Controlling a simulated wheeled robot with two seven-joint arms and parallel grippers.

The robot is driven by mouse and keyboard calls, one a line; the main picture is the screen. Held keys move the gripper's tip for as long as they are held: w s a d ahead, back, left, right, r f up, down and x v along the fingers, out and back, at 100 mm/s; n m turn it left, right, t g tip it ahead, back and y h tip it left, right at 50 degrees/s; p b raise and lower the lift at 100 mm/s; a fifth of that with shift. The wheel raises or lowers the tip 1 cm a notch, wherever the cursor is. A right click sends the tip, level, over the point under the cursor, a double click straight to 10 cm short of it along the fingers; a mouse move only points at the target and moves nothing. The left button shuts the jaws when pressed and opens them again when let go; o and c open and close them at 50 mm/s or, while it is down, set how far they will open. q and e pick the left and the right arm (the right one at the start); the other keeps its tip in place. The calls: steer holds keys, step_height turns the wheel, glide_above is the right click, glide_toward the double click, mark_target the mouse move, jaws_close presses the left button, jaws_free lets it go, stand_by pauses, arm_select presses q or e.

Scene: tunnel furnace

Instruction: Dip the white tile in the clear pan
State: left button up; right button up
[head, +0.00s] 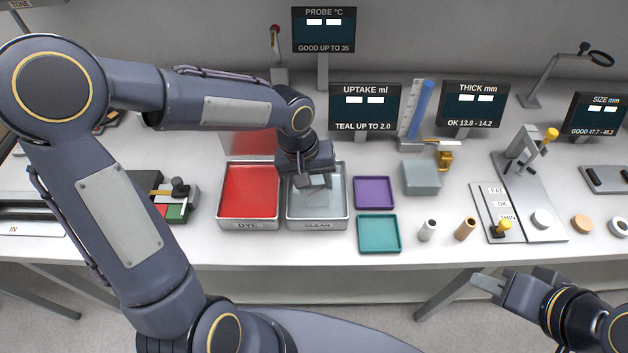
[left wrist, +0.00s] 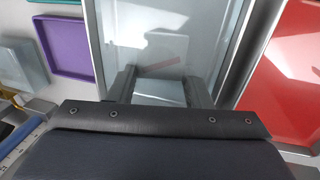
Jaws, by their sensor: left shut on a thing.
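The clear pan (head: 318,225), a metal tray labelled CLEAR with pale grey contents, stands at the middle of the bench. My left gripper (head: 314,183) points down over it, with its fingertips within the pan's outline. In the left wrist view the left gripper (left wrist: 160,88) is shut on the white tile (left wrist: 160,92), a pale flat piece between the fingers. The pan (left wrist: 215,50) fills the middle of that view. I cannot tell how deep the tile sits relative to the liquid. My right gripper (head: 490,284) is in front of the bench at lower right; its jaw gap is unclear.
A red DYE pan (head: 249,192) stands directly left of the clear pan. A purple tray (head: 375,193) and a teal tray (head: 379,234) lie just right of it. Behind stands the uptake display (head: 364,108). A grey block (head: 421,178) and small cylinders are farther right.

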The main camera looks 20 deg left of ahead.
mark_target(314, 189)
arm_select(q)
steer(key=d+p+v, duration=0.2)
steer(key=p+v, duration=0.5)
steer(key=v, duration=0.2)
steer(key=shift+w+r, duration=0.25)
steer(key=shift+r, duration=0.35)
